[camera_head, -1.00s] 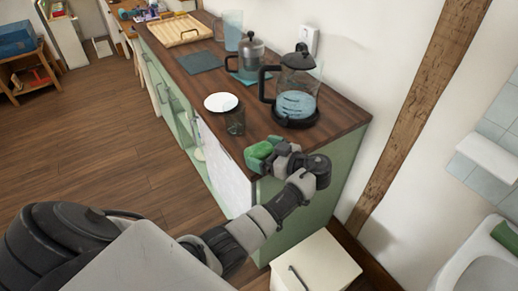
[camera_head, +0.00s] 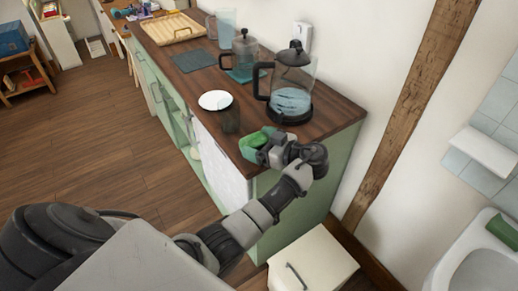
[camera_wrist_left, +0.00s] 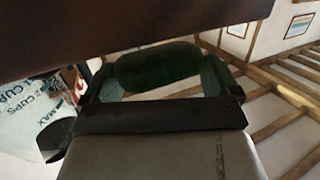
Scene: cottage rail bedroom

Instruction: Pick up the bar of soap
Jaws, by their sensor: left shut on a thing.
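The bar of soap (camera_head: 257,140) is green and rounded, at the near end of the wooden counter top (camera_head: 322,127). My left gripper (camera_head: 262,145) has its green-padded fingers shut around it. In the left wrist view the soap (camera_wrist_left: 158,66) looks dark green and sits between the two fingers (camera_wrist_left: 160,80), under a dark brown surface that fills the top. I cannot tell whether the soap still touches the counter. My right gripper is not in view.
A dark tumbler (camera_head: 229,119) and a white round dish (camera_head: 215,100) stand just behind the soap. A glass kettle (camera_head: 291,98) is close on the right. A white drawer unit (camera_head: 315,262) stands below the counter end. A sink (camera_head: 478,262) is at the right.

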